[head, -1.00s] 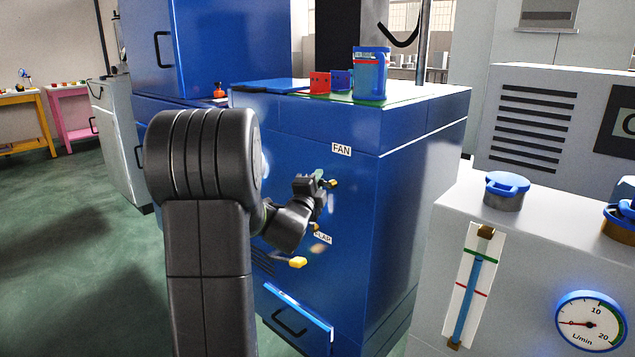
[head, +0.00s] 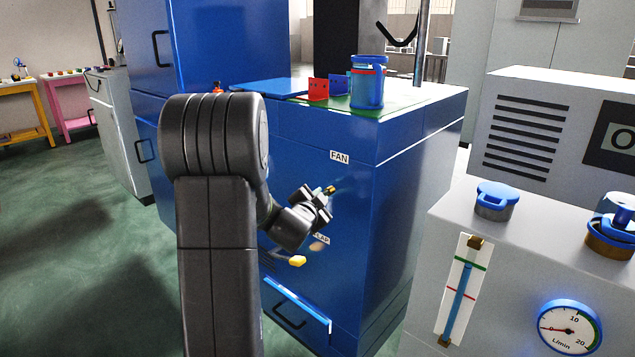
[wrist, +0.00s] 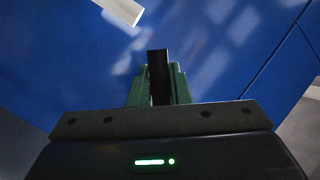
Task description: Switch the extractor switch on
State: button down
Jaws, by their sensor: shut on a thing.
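The switch below the white FAN label (head: 340,157) is on the blue cabinet's front; its small yellow tip (head: 330,189) shows at the jaws. My gripper (head: 324,195) is at this switch, shut on it and tilted. In the wrist view, the green fingers of my gripper (wrist: 158,88) close around a dark upright piece (wrist: 158,70) in front of the blue panel. A white label (wrist: 122,9) is above it. The fingers hide most of the switch, and its exact angle is hard to tell.
Below is a partly hidden label ending in LAP (head: 322,238), with a yellow-tipped handle (head: 297,261) under it. A blue canister (head: 367,82) is on the cabinet top. A grey unit with a gauge (head: 569,329) stands at right.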

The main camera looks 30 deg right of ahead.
jog(key=n+p, duration=0.1)
jog(key=p, duration=0.2)
jog(key=s+n+g+p, duration=0.1)
jog(key=p, duration=0.2)
jog(key=n+g+p, duration=0.1)
jog(key=p, duration=0.1)
jog(key=shift+s+d+f+n+y+p, duration=0.2)
jog(key=shift+d+n+y+p, duration=0.1)
jog(key=shift+y+p, duration=0.1)
jog(key=n+p, duration=0.1)
jog(key=p, duration=0.1)
jog(key=g+p, duration=0.1)
jog(key=p, duration=0.2)
jog(key=shift+s+d+f+n+g, duration=0.2)
jog(key=shift+s+f+n+g, duration=0.1)
jog(key=shift+s+n, duration=0.1)
jog(key=shift+s+f+n+p, duration=0.15)
jog(key=shift+n+p, duration=0.15)
jog(key=shift+p, duration=0.25)
jog(key=c, duration=1.3)
grip_release()
jog(key=shift+c, duration=0.2)
